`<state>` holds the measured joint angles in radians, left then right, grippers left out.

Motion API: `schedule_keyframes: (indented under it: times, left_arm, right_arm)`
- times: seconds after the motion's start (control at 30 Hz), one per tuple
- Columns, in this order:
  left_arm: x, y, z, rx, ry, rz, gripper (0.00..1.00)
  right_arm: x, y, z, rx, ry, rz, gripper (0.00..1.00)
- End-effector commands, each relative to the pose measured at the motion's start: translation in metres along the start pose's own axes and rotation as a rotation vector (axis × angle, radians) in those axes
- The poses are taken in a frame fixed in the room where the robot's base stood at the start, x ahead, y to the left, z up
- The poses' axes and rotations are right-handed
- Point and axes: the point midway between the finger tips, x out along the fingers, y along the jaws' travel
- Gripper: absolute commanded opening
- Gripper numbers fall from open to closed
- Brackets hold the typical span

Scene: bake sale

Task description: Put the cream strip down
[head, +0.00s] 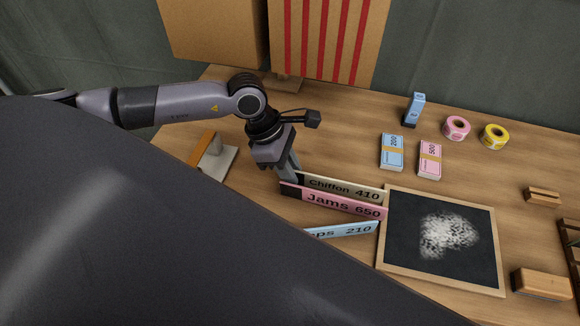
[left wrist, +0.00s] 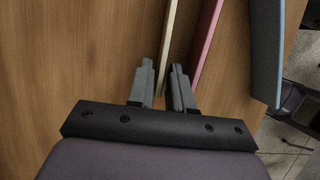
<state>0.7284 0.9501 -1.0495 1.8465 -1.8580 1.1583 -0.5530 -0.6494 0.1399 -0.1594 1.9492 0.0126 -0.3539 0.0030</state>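The cream strip (head: 345,188), lettered "Chiffon 410", stands on its long edge on the table, just behind the pink "Jams 650" strip (head: 345,206). My left gripper (head: 290,176) is low at the cream strip's left end. In the left wrist view the cream strip (left wrist: 169,38) runs between the two fingers of my left gripper (left wrist: 162,72), which look slightly apart with narrow gaps beside it. The pink strip (left wrist: 207,35) passes just outside the right finger. My right gripper is not in view.
A blue strip (head: 350,231) lies in front, partly hidden by my own body. A framed chalkboard (head: 388,240) is right of the strips. Blue (head: 391,155) and pink (head: 430,163) note stacks and tape rolls (head: 456,128) are behind. A white-and-orange stand (head: 218,160) is left of my gripper.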

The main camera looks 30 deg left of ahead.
Motion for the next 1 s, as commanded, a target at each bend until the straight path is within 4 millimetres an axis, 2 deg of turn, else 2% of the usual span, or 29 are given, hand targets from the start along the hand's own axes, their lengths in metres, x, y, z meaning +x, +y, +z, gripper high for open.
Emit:
schedule_keyframes:
  times: [0.27,0.37,0.7,0.83,1.0]
  left_arm:
    - [-0.007,0.001,0.0,0.0,0.0,0.003,0.2]
    - [-0.021,0.001,0.0,0.0,0.001,0.003,0.2]
    - [-0.092,0.001,-0.001,0.0,0.002,0.004,0.2]
    - [-0.11,0.001,0.0,0.0,0.001,0.002,0.2]
    - [-0.12,0.0,0.0,0.0,0.0,0.0,0.2]
  right_arm:
    - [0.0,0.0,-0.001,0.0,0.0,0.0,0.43]
    - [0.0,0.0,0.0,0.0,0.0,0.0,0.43]
    - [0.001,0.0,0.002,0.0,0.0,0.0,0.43]
    - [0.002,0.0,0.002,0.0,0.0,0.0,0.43]
    - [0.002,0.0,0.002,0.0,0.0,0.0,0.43]
